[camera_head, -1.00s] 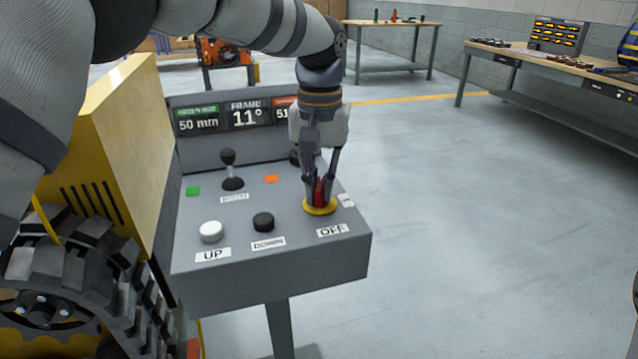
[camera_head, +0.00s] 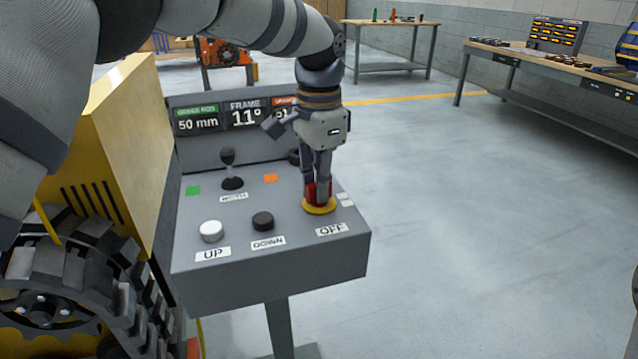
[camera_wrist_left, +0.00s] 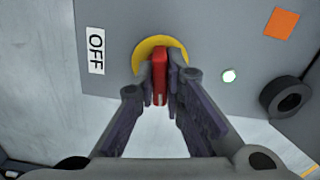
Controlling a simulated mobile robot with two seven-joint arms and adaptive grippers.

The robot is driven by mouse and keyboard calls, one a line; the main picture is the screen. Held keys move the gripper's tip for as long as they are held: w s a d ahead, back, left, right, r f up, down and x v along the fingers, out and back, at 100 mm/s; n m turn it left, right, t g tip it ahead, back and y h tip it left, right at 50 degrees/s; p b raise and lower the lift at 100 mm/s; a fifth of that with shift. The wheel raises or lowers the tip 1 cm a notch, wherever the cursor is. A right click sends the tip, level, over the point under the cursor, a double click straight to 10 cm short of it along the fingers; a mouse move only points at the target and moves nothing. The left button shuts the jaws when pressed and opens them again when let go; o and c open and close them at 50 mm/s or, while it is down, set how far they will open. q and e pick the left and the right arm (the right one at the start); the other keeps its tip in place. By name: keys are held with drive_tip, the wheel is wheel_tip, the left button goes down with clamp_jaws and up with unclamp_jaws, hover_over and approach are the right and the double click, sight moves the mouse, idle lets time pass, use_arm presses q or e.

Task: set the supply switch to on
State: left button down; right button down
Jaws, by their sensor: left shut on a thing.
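The supply switch is a red handle (camera_head: 311,191) on a round yellow base (camera_head: 319,208), at the right front of the grey control panel (camera_head: 270,285). An OFF label (camera_head: 332,229) lies in front of it. My left gripper (camera_head: 318,192) points down and is shut on the red handle. In the left wrist view the fingers of my left gripper (camera_wrist_left: 160,82) close on both sides of the red handle (camera_wrist_left: 160,80), over the yellow base (camera_wrist_left: 150,45). A small light, whitish green, (camera_wrist_left: 229,75) shows beside it. My right gripper is not in view.
The panel also bears a black joystick (camera_head: 231,168), a white UP button (camera_head: 211,231), a black DOWN button (camera_head: 263,221) and a display (camera_head: 245,117). A yellow tracked machine (camera_head: 110,140) stands close on the left. The floor to the right is clear.

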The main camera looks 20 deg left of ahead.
use_arm(q)
drive_tip(key=shift+m, duration=0.9)
drive_tip(key=c, duration=1.7)
unclamp_jaws()
wheel_tip(320, 180, up, 12)
drive_tip(key=shift+f, duration=0.1)
